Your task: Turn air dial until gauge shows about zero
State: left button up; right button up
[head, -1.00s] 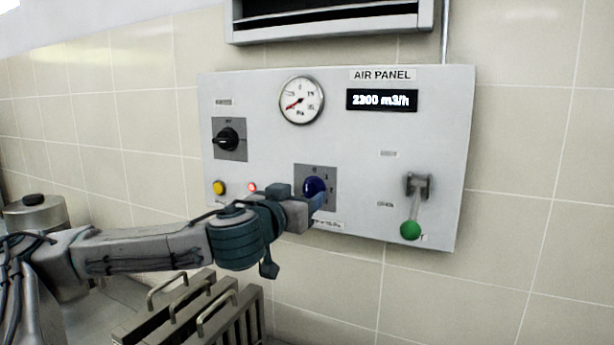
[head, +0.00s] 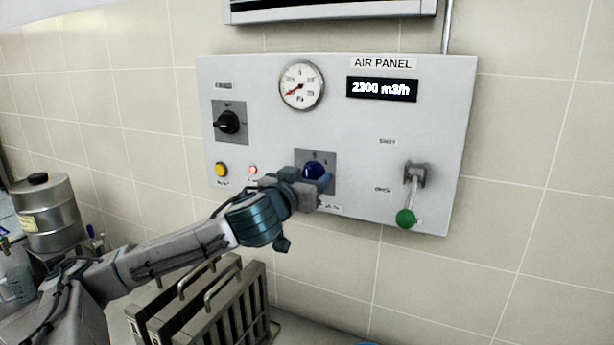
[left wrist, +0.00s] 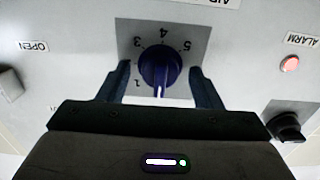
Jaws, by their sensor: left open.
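The air panel (head: 240,75) is a light grey wall panel. Its round gauge (head: 301,85) has a red needle pointing to the lower left. The blue dial (head: 313,170) sits on a grey plate below the gauge; it also shows in the left wrist view (left wrist: 159,64). There the scale reads 1 to 5, and the dial's white pointer line points down toward my palm, away from the 3, 4 and 5. My left gripper (head: 316,187) is at the dial, its open fingers on either side of it (left wrist: 161,82). Contact cannot be told. My right gripper is not in view.
A display (head: 381,89) reads 2300 m3/h. A black selector (head: 228,122), yellow button (head: 221,169), red lamp (head: 253,170) and green-knobbed lever (head: 406,217) are on the panel. A metal rack (head: 235,310) and steel pot (head: 47,215) stand below left.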

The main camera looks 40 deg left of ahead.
pick_arm(q)
jog(key=c, duration=1)
jog(key=m, duration=0.3)
jog(key=shift+m, duration=0.3)
jog(key=m, duration=0.4)
jog(key=shift+m, duration=0.3)
jog(key=m, duration=0.4)
jog(key=shift+p, duration=0.4)
jog(key=m+p, duration=0.1)
jog(key=m, duration=0.4)
jog(key=shift+m, duration=0.3)
